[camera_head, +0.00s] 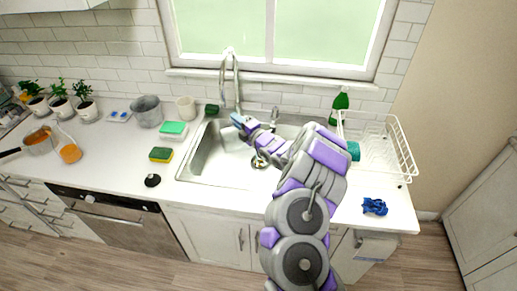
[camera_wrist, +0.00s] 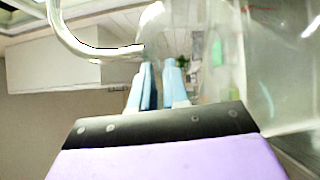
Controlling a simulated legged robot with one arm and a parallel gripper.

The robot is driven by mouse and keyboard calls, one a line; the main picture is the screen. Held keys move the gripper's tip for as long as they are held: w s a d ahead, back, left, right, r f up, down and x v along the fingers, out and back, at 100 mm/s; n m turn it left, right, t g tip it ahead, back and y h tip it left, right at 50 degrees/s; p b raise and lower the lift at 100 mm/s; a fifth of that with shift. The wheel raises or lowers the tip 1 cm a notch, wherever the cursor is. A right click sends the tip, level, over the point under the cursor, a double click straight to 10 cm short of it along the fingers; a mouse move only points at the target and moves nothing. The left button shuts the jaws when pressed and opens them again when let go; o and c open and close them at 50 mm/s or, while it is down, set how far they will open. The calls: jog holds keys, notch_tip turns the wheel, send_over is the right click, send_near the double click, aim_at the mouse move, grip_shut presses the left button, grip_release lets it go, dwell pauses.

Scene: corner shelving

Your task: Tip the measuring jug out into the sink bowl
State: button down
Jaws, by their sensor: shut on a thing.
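My gripper (camera_head: 238,119) is over the back left part of the sink bowl (camera_head: 207,158), close to the faucet (camera_head: 237,85). In the wrist view its two light blue fingers (camera_wrist: 159,82) are closed on a clear, see-through thing, which I take to be the measuring jug (camera_wrist: 208,45). Its outline is faint, and I cannot tell its tilt or whether anything is in it. In the head view the jug is hard to make out against the bright sink. The faucet's curved spout (camera_wrist: 85,48) shows close by in the wrist view.
A grey pot (camera_head: 147,112), a white cup (camera_head: 186,109) and sponges (camera_head: 161,154) stand left of the sink.

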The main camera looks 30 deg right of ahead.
aim_at(222, 132)
jog(key=shift+d+r+m+t, duration=0.3)
jog(key=shift+d+m, duration=0.2)
jog(key=shift+d, duration=0.3)
jog(key=a+f+n+b, duration=0.1)
jog(key=a, duration=0.1)
jog(key=a+f+n+g+b, duration=0.1)
jog(key=a+f+b, duration=0.1)
jog(key=a, duration=0.1)
jog(key=a+f+n+b, duration=0.1)
jog(key=a+n+b, duration=0.1)
jog(key=shift+w+a+f+g, duration=0.15)
jog(key=shift+w+a+g, duration=0.15)
jog(key=shift+g, duration=0.1)
jog(key=shift+a+r+h, duration=0.2)
jog(key=shift+h, duration=0.1)
jog(key=w+a+f+n+g+h+p, duration=0.1)
jog(key=a+f+n+g+h+p, duration=0.2)
jog(key=a+f+n+p, duration=0.8)
jog(key=f+h+p, duration=0.1)
jog(key=h, duration=0.1)
jog(key=shift+f+h, duration=0.25)
jog(key=shift+h, duration=0.05)
